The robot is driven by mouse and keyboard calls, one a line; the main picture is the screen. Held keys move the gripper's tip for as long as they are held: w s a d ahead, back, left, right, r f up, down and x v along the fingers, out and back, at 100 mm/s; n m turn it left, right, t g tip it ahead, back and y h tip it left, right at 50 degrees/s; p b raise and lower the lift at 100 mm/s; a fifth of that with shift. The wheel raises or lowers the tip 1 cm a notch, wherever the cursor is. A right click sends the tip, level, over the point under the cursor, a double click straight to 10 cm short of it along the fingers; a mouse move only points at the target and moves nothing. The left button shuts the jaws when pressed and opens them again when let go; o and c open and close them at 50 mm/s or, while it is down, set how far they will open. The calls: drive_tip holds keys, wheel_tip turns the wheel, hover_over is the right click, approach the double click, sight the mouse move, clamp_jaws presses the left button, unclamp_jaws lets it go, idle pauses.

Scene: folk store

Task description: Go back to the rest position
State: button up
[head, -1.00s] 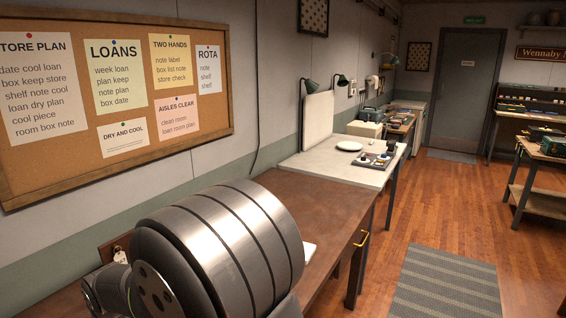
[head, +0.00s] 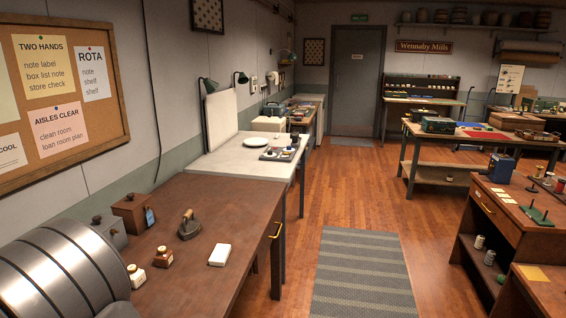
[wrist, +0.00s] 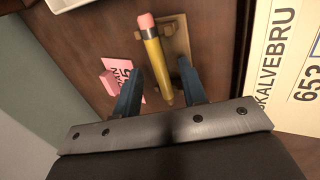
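My gripper (wrist: 160,92) shows in the wrist view as two dark blue fingers spread apart, open with nothing clamped between them. A yellow pencil with a pink eraser end (wrist: 154,58) lies beyond and between the fingers, with gaps on both sides. The gripper does not show in the head view.
On the brown bench (head: 215,200) stand an iron (head: 189,226), small jars, boxes and a white block (head: 220,254). A striped rug (head: 362,275) lies on open floor.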

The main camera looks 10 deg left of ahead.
drive_tip(key=w+v, duration=0.1)
drive_tip(key=v, duration=1.7)
drive_tip(key=x, duration=1.1)
drive_tip(key=s+x, duration=0.1)
drive_tip(key=x, duration=0.5)
drive_tip(key=shift+a+f, duration=0.1)
drive_tip(key=shift+f, duration=0.25)
wheel_tip(320, 180, up, 8)
drive_tip(key=w+d+f+m+t+h, duration=0.1)
drive_tip(key=w+d+m+t, duration=0.1)
drive_tip(key=w, duration=0.8)
drive_tip(key=w+d+f+m+t+h, duration=0.1)
drive_tip(key=w+d+m, duration=0.3)
drive_tip(key=w, duration=0.6)
drive_tip(key=m+h, duration=0.1)
drive_tip(key=m, duration=0.1)
drive_tip(key=shift+d+f+m+t, duration=0.2)
drive_tip(key=shift+f+m+t, duration=0.2)
drive_tip(key=shift+w, duration=0.1)
